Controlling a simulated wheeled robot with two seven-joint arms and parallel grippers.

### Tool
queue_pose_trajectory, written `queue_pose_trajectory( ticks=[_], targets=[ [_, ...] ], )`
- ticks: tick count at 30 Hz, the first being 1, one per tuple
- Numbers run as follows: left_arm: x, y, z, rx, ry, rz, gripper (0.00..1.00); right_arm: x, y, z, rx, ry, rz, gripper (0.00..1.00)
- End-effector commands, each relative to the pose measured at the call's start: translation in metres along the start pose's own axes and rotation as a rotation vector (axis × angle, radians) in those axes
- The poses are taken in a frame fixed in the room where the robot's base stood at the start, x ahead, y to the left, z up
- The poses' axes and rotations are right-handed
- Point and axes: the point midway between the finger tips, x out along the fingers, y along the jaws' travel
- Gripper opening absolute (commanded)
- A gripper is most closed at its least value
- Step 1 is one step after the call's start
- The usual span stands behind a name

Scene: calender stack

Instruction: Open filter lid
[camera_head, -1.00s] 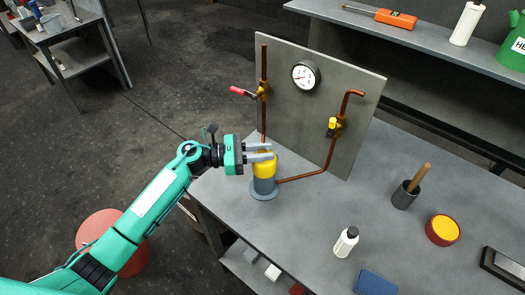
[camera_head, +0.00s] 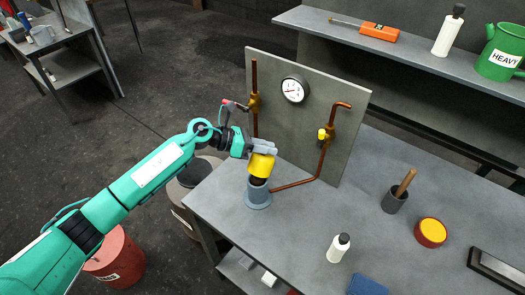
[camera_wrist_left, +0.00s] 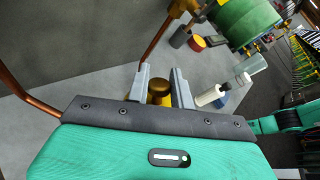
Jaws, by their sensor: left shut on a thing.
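The filter is a grey cylinder (camera_head: 258,196) on a round base at the near left corner of the bench. Its yellow lid (camera_head: 261,166) is tilted above the body, with a dark part showing between lid and body. I cannot tell whether the lid still touches the body. My left gripper (camera_head: 265,148) is shut on the lid from the left and above. In the left wrist view the yellow lid (camera_wrist_left: 160,97) shows between the two grey fingers (camera_wrist_left: 161,85). My right gripper is not in view.
A grey panel (camera_head: 290,130) with a gauge (camera_head: 295,89) and copper pipes (camera_head: 302,183) stands close behind the filter. A red-handled valve (camera_head: 228,102) is beside my left wrist. A white bottle (camera_head: 338,249) and a cup (camera_head: 394,200) stand right, with clear bench between.

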Motion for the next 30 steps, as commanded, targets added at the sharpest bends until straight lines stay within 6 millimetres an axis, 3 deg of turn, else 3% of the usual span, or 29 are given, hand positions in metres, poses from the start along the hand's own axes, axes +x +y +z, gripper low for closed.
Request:
queue_pose_trajectory(
  ticks=[19, 20, 22, 30],
  targets=[
    [0.0039, 0.0043, 0.0064, 0.003, -0.009, 0.003, 0.00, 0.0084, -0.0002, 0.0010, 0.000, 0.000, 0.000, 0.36],
    [0.0039, 0.0043, 0.0064, 0.003, -0.009, 0.003, 0.27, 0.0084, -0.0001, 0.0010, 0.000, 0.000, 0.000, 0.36],
    [0.0038, 0.0042, 0.0063, 0.003, -0.008, 0.002, 0.40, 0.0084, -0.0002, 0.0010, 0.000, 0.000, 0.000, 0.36],
    [0.0037, 0.0041, 0.0052, 0.003, -0.006, 0.001, 0.42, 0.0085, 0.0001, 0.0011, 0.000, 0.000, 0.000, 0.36]
  ],
)
